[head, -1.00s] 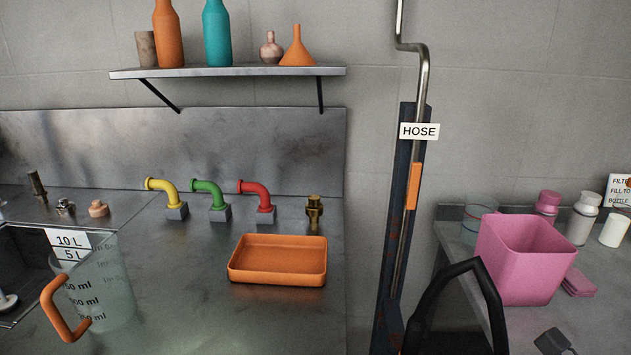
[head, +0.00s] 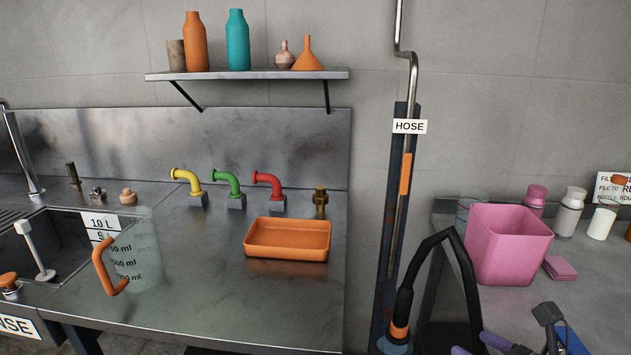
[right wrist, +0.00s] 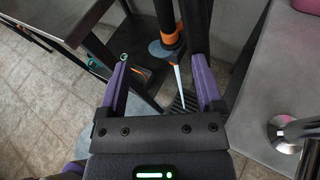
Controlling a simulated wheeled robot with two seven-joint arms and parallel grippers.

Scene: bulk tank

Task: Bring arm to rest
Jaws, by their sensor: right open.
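My right gripper (head: 474,343) shows at the bottom edge of the head view, only its purple fingers and part of its body. In the right wrist view it (right wrist: 161,66) is open, with its two purple fingers wide apart and nothing held. The black hose (head: 462,245) arches beside the dark upright post. Its end, with an orange ring and blue collar (head: 397,336), hangs left of my right gripper. In the right wrist view the hose nozzle (right wrist: 167,48) appears between the fingers but beyond them, apart from both. My left gripper is not in view.
The steel counter (head: 200,290) at left bears a measuring jug (head: 145,262), an orange tray (head: 288,252) and coloured taps. The right counter (head: 600,270) carries a pink bin (head: 505,248) and bottles, close to my right arm. Tiled floor (right wrist: 45,115) shows below.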

